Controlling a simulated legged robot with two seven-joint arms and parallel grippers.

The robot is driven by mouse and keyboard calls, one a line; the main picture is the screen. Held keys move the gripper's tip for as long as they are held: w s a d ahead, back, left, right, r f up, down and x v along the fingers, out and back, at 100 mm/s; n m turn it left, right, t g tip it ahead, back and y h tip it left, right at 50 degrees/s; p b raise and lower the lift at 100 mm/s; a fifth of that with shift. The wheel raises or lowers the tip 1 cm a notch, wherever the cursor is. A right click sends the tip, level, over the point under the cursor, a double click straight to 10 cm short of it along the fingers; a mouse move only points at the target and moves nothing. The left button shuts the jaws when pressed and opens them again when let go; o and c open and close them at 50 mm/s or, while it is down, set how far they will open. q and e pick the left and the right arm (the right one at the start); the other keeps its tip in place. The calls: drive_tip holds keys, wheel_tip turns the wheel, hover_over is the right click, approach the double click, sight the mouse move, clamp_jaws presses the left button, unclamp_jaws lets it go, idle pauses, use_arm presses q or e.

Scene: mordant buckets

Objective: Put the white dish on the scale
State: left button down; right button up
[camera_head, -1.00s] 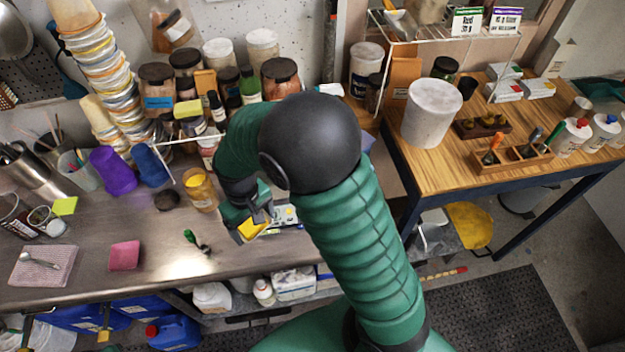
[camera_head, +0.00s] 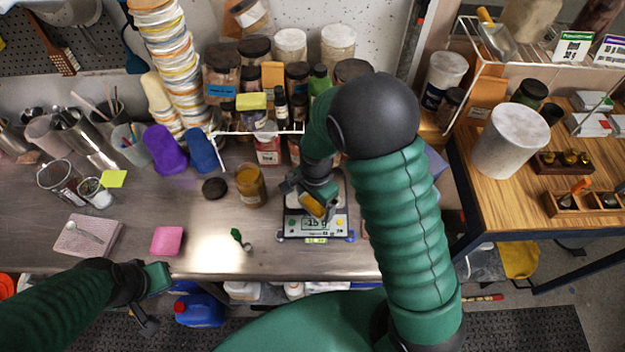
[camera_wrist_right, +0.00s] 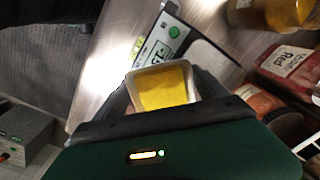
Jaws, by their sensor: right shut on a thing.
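The small white dish (camera_wrist_right: 162,88) holds yellow powder and sits between the fingers of my right gripper in the wrist view. My right gripper (camera_head: 308,200) is shut on it, and the dish's yellow contents (camera_head: 313,206) show in the head view. The scale (camera_head: 318,228) lies on the bench, and the dish appears above its plate area; whether they touch cannot be told. The scale's display panel (camera_wrist_right: 165,45) shows behind the dish in the wrist view. My left gripper (camera_head: 152,300) is empty at the bench's front edge, its fingers apart.
An open jar of yellow powder (camera_head: 250,186) stands left of the scale, with a dark lid (camera_head: 214,188) beside it. A pink sponge (camera_head: 167,240) and green-handled spoon (camera_head: 240,238) lie on the bench. Several jars line the back. A wooden table (camera_head: 500,210) stands right.

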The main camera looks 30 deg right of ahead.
drive_tip(key=w+d, duration=0.1)
drive_tip(key=w, duration=0.2)
drive_tip(key=w+d+f+p, duration=0.1)
drive_tip(key=w, duration=0.2)
drive_tip(key=w+d+f, duration=0.1)
drive_tip(key=w, duration=0.2)
drive_tip(key=shift+d+p, duration=0.1)
drive_tip(key=shift+p, duration=0.25)
drive_tip(key=shift+w+f, duration=0.1)
drive_tip(key=shift+f, duration=0.1)
drive_tip(key=shift+s+f+p, duration=0.25)
drive_tip(key=shift+f+p, duration=0.2)
drive_tip(key=shift+f, duration=0.05)
drive_tip(key=shift+s+f+p, duration=0.25)
drive_tip(key=shift+f+p, duration=0.15)
drive_tip(key=shift+f, duration=0.4)
drive_tip(key=o, duration=1.3)
drive_tip(key=shift+w+f, duration=0.15)
drive_tip(key=shift+w, duration=0.05)
use_arm(q)
drive_tip(key=r, duration=0.1)
drive_tip(key=w+r, duration=0.1)
drive_tip(key=r, duration=0.1)
drive_tip(key=shift+w+r, duration=0.1)
drive_tip(key=shift+w, duration=0.2)
drive_tip(key=shift+s+d, duration=0.1)
drive_tip(key=shift+s, duration=0.05)
use_arm(e)
drive_tip(key=shift+s, duration=0.15)
